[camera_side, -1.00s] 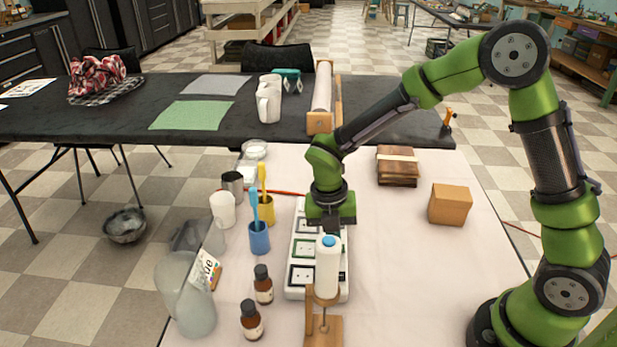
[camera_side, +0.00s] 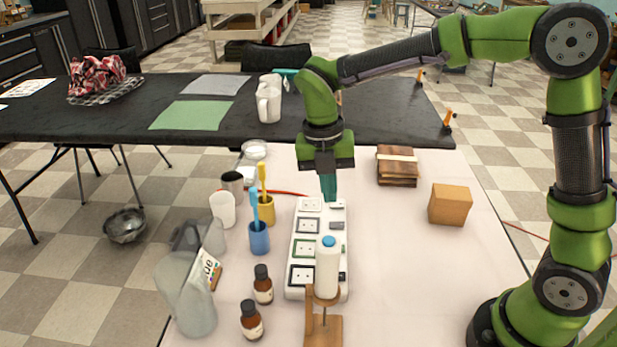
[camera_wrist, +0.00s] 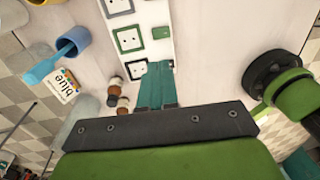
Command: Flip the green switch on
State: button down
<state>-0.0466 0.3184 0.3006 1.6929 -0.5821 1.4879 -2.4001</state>
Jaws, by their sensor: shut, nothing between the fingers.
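A white power strip (camera_side: 296,268) lies on the pale table, with several sockets in coloured frames and a switch beside each. The green-framed socket (camera_side: 304,248) is third from the far end. In the wrist view the green switch (camera_wrist: 161,32) shows right of the green-framed socket (camera_wrist: 128,39); its on or off position cannot be told. In the side view the white bottle hides that switch, at least in part. My gripper (camera_side: 329,199) is shut and empty, pointing down above the strip's far end. Its teal fingers (camera_wrist: 156,72) show in the wrist view, apart from the green switch.
A white bottle (camera_side: 328,268) on a wooden stand (camera_side: 323,331) rises before the strip's near end. Brown bottles (camera_side: 263,285), a blue cup (camera_side: 259,238) and a clear jug (camera_side: 188,295) stand left. A cardboard box (camera_side: 450,205) sits right; table between is clear.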

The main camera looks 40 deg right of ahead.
aim_at(344, 248)
jog(key=shift+a+r, duration=0.1)
jog(key=shift+r, duration=0.5)
jog(key=shift+s+d, duration=0.5)
jog(key=shift+d, duration=0.1)
jog(key=f, duration=0.9)
jog(key=s+d+f, duration=0.1)
jog(key=f, duration=0.4)
jog(key=shift+s+d, duration=0.1)
